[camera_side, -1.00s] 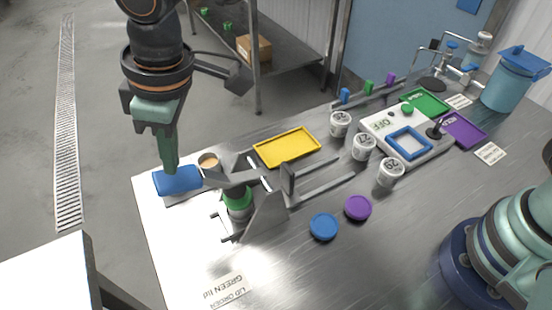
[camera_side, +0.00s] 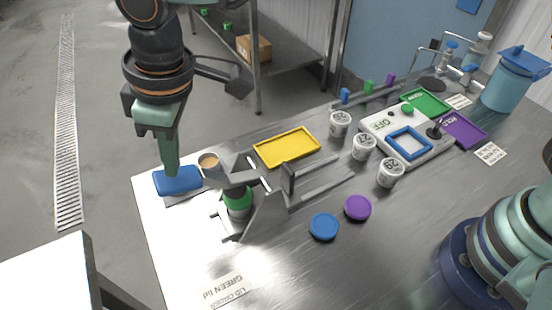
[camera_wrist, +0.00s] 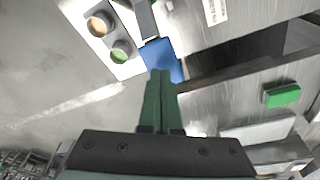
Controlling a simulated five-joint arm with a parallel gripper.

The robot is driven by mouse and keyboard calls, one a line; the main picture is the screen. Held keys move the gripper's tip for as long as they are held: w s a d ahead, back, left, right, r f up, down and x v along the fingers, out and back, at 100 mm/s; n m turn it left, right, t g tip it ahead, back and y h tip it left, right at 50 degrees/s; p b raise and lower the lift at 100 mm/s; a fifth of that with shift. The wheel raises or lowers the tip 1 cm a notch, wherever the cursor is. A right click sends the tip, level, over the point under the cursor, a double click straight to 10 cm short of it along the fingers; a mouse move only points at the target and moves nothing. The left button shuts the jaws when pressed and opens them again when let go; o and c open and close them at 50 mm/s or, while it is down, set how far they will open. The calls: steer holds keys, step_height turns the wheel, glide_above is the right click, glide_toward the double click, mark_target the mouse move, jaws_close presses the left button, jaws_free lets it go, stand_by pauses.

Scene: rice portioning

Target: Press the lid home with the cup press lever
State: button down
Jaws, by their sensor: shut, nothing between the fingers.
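The grey cup press (camera_side: 262,215) stands near the table's left edge. Its lever ends in a blue pad (camera_side: 180,181) on the left, which also shows in the wrist view (camera_wrist: 166,62). A cup with a green lid (camera_side: 239,196) stands in the press, under the lever and partly hidden by it; I cannot tell how far down the lid sits. My gripper (camera_side: 171,170) is shut and empty, pointing down, its tips at the blue pad and seemingly touching it. In the wrist view, the fingers (camera_wrist: 161,78) overlap the pad's lower edge.
Behind the press lie a tan-topped round item (camera_side: 208,160) and a yellow tray (camera_side: 287,147). A blue lid (camera_side: 324,226) and a purple lid (camera_side: 358,208) lie to the right. Several white cups (camera_side: 363,147) stand near a scale (camera_side: 385,124). The front table is mostly clear.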

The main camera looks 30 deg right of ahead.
mark_target(178, 182)
steer(key=shift+f, duration=0.25)
steer(key=shift+f, duration=0.35)
steer(key=shift+a+f, duration=0.1)
steer(key=shift+f, duration=1.1)
steer(key=shift+a+f, duration=0.1)
steer(key=shift+f, duration=0.75)
stand_by(0.6)
steer(key=shift+d+r, duration=0.15)
steer(key=shift+r, duration=1.3)
steer(key=shift+d+r, duration=0.1)
steer(key=shift+r, duration=1.3)
